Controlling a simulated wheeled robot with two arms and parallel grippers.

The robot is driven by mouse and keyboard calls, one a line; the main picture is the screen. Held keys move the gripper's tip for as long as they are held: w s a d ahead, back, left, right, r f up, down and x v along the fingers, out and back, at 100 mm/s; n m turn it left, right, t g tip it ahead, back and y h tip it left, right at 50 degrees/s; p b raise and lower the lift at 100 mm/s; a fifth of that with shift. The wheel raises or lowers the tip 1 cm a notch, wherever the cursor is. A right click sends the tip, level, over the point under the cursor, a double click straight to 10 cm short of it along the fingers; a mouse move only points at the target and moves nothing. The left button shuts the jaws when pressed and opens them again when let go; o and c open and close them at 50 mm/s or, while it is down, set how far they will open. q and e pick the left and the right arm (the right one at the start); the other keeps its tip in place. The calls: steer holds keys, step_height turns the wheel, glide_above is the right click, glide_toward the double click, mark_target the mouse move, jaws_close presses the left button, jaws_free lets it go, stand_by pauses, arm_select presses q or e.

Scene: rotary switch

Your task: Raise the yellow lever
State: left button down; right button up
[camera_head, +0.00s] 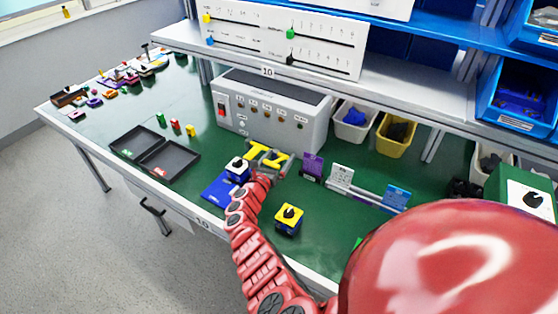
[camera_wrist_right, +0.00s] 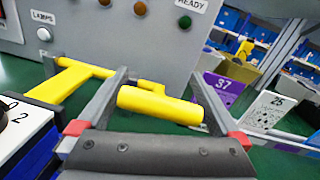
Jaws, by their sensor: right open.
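The yellow lever (camera_head: 264,154) stands on the green bench in front of the grey control box, in the head view. In the right wrist view the lever's thick yellow bar (camera_wrist_right: 160,106) lies crosswise between my two fingers. My right gripper (camera_head: 270,168) is open at the lever, and its fingers (camera_wrist_right: 160,75) lie on either side of the bar. I cannot tell if they touch it. A yellow arm of the lever assembly reaches left toward a white-topped block with a black knob (camera_head: 237,168). My left gripper is not in view.
The grey control box (camera_head: 270,112) stands close behind the lever. A purple card (camera_head: 312,166) and a white card (camera_head: 341,177) stand to the right. A blue-and-yellow knob block (camera_head: 289,218) is nearer the front. Black trays (camera_head: 168,158) lie left.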

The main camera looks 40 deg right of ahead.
jaws_close()
stand_by(0.5)
